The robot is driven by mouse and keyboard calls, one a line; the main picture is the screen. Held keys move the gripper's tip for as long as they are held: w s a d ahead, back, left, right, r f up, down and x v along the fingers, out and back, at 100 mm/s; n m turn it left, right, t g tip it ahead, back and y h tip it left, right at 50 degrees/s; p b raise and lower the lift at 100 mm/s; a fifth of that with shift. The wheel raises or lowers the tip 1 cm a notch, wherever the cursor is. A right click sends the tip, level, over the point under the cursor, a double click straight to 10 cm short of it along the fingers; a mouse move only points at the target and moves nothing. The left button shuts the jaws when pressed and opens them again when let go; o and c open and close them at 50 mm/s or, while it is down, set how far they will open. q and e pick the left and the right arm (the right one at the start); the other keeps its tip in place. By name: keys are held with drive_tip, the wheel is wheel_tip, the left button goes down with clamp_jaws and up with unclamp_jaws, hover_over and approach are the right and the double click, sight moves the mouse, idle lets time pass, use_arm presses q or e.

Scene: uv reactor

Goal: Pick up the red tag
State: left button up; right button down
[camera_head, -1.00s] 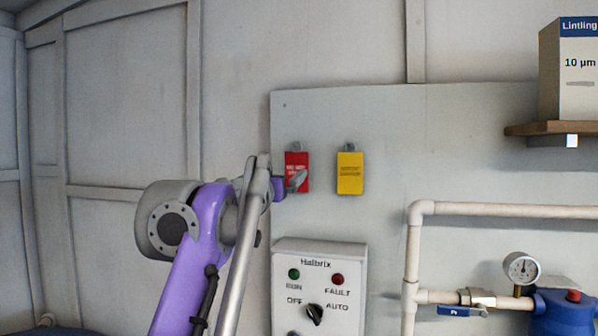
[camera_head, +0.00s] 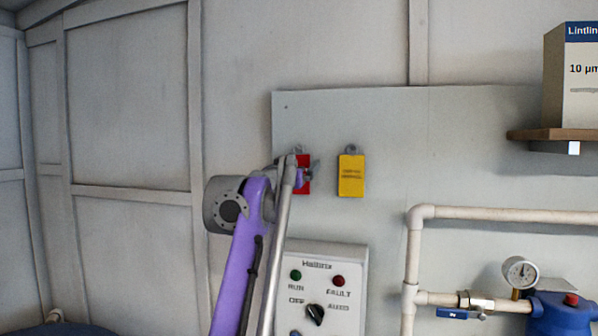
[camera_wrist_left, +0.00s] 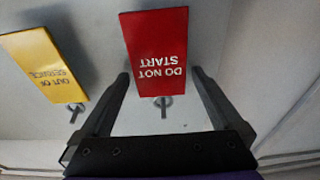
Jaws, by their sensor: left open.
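The red tag (camera_head: 304,187) hangs on the pale wall panel, partly hidden behind my left arm and gripper in the head view. In the left wrist view the red tag (camera_wrist_left: 157,38) appears upside down, reading "DO NOT START", with a metal hook (camera_wrist_left: 164,104) at its top end. My left gripper (camera_head: 308,173) is in front of the tag. In the left wrist view the left gripper (camera_wrist_left: 160,75) is open, one finger on each side of the tag's hook end, with nothing held. I cannot tell how far the fingers are from the wall. My right gripper is not in view.
A yellow "out of service" tag (camera_head: 351,176) hangs just right of the red one. Below is a control box (camera_head: 330,262) with lamps and a knob. White pipes (camera_head: 480,213) with a gauge and a shelf (camera_head: 555,134) are at the right. The left wall is bare.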

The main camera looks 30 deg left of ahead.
use_arm(q)
drive_tip(key=shift+s, duration=0.4)
drive_tip(key=c, duration=0.4)
drive_tip(key=shift+w, duration=0.2)
drive_tip(key=c, duration=0.9)
drive_tip(key=shift+o, duration=0.2)
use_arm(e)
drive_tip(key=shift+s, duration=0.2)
use_arm(q)
drive_tip(key=shift+r, duration=0.25)
